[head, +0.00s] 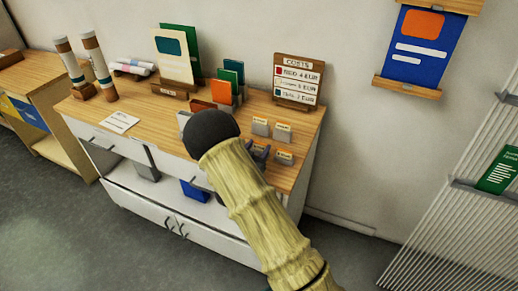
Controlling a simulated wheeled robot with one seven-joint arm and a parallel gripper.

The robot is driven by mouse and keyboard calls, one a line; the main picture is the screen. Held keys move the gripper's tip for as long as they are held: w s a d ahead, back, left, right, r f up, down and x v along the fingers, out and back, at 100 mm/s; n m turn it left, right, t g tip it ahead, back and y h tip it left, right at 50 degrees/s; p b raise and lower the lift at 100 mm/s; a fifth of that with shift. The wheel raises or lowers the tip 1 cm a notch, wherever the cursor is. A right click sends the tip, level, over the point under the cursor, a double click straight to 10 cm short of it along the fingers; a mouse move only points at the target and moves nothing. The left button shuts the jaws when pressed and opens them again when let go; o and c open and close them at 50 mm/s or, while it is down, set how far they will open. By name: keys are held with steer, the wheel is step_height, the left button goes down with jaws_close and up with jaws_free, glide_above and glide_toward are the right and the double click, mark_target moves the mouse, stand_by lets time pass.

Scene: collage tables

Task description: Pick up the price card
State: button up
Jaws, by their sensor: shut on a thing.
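Several small grey stands with pale price cards stand at the right front of the wooden-topped cabinet. One price card (261,127) is at the back left of this group, another (283,132) at the back right, and a third (285,157) at the front right. My gripper (259,151) shows as a small dark grey shape at the front left of the group, partly hidden behind my own arm. It is shut on a price card, low over the top; the held card is mostly hidden, and I cannot tell whether it still touches the wood.
A framed price board (297,80) stands behind the cards. Book displays (173,58), a flat white sheet (119,122) and two upright tubes (97,65) share the cabinet top (150,100). A wire rack (460,215) stands at the right. Grey floor is clear in front.

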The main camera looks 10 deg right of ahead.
step_height(320, 180, up, 10)
steer(key=shift+b, duration=0.4)
stand_by(0.6)
